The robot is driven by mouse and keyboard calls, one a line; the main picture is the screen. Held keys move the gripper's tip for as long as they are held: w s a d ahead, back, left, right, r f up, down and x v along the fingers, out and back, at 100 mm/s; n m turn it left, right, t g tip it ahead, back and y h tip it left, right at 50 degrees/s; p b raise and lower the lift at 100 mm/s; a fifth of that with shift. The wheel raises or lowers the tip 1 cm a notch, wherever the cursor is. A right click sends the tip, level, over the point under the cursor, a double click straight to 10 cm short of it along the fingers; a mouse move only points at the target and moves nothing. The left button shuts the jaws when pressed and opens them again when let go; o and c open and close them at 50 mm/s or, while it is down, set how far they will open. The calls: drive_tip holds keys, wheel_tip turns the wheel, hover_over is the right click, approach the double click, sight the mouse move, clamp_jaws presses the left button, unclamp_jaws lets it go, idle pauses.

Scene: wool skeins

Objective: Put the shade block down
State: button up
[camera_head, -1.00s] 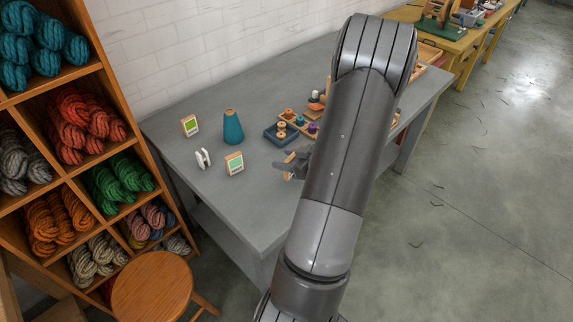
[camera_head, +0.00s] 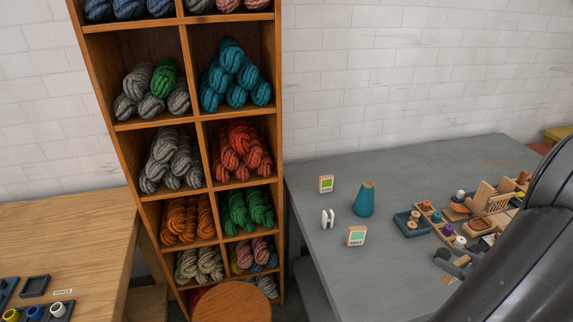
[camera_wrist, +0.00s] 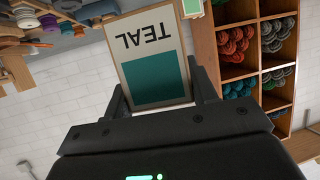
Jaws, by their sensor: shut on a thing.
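The shade block (camera_wrist: 157,62) is a pale wooden card-like block with a teal patch and the word TEAL, upside down in the wrist view. My gripper (camera_wrist: 160,92) is shut on it, one finger at each side. In the head view my gripper (camera_head: 456,262) is over the grey table (camera_head: 330,265), at the right near the small trays. Only a wooden edge of the held block (camera_head: 448,280) shows there. I cannot tell its height above the table.
Two green-patched blocks (camera_head: 326,184) (camera_head: 356,236), a white H-shaped piece (camera_head: 327,218) and a teal cone (camera_head: 364,199) stand on the table. A yarn shelf (camera_head: 198,120) stands left. The table's front left is clear.

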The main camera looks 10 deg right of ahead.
drive_tip(key=w+a+n+y, duration=0.1)
drive_tip(key=w+a, duration=0.2)
drive_tip(key=w, duration=0.5)
drive_tip(key=w+a+f+n+g+y, duration=0.1)
drive_tip(key=w+a+y, duration=0.1)
drive_tip(key=w+a, duration=0.35)
drive_tip(key=w+a+n+y, duration=0.1)
drive_tip(key=w+a, duration=0.1)
drive_tip(key=w, duration=0.7)
drive_tip(key=w+a+n+g+y, duration=0.1)
drive_tip(key=w+a+n, duration=0.1)
drive_tip(key=w+a, duration=0.8)
drive_tip(key=w+a+n+g+y, duration=0.2)
drive_tip(key=w+a, duration=0.5)
drive_tip(key=a, duration=0.7)
drive_tip(key=w+a, duration=0.3)
drive_tip(key=a, duration=1)
drive_tip(key=n+g+y, duration=0.3)
drive_tip(key=n+g, duration=0.1)
hover_over(85, 277)
wheel_tip(85, 277, down, 7)
drive_tip(key=shift+r, duration=0.2)
drive_tip(key=shift+w+f, duration=0.1)
drive_tip(key=shift+f, duration=1.45)
